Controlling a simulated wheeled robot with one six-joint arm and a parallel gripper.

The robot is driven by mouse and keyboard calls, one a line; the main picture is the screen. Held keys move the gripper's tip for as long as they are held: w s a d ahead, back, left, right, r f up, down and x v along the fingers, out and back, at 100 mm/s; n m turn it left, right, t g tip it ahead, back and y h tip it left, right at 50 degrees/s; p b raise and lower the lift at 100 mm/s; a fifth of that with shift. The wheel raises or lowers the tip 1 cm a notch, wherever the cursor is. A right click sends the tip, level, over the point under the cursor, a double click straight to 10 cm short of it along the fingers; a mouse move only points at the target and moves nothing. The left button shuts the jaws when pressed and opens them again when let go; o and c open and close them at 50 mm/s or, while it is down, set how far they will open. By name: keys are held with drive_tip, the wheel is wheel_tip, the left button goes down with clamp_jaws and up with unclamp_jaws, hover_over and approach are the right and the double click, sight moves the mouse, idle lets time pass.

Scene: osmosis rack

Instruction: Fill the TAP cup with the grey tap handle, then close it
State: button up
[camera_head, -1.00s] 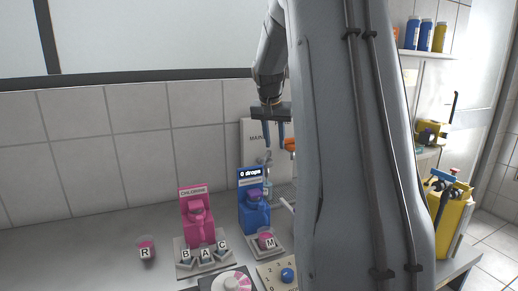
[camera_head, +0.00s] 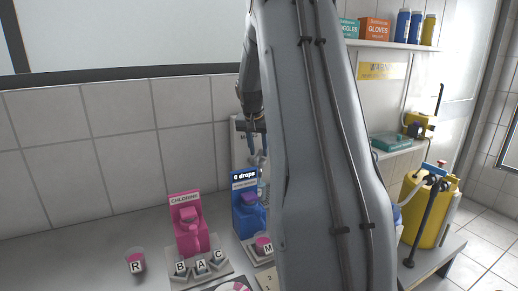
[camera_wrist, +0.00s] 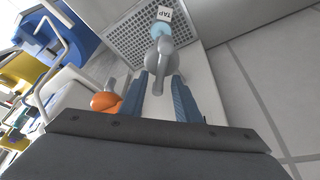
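In the wrist view, the grey tap (camera_wrist: 160,62) rises below my gripper, and its grey handle points toward the gap between the fingers. My gripper (camera_wrist: 161,92) has its two blue fingers apart, one on each side of the handle's end; whether they touch it I cannot tell. The TAP cup (camera_wrist: 161,30) has a pale blue top and a white TAP label. It stands by the grate, partly hidden by the tap. In the head view, my gripper (camera_head: 252,143) is in front of the wall, and my arm hides most of the tap area.
An orange knob (camera_wrist: 104,102) sits just left of the fingers. A drain grate (camera_wrist: 128,42) lies around the cup. The head view shows a pink CHLORINE dispenser (camera_head: 189,228), a blue dispenser (camera_head: 248,213) reading 0 drops, and cup R (camera_head: 136,262). A yellow canister (camera_head: 428,205) stands at right.

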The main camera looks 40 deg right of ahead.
drive_tip(key=shift+f, duration=0.25)
clamp_jaws()
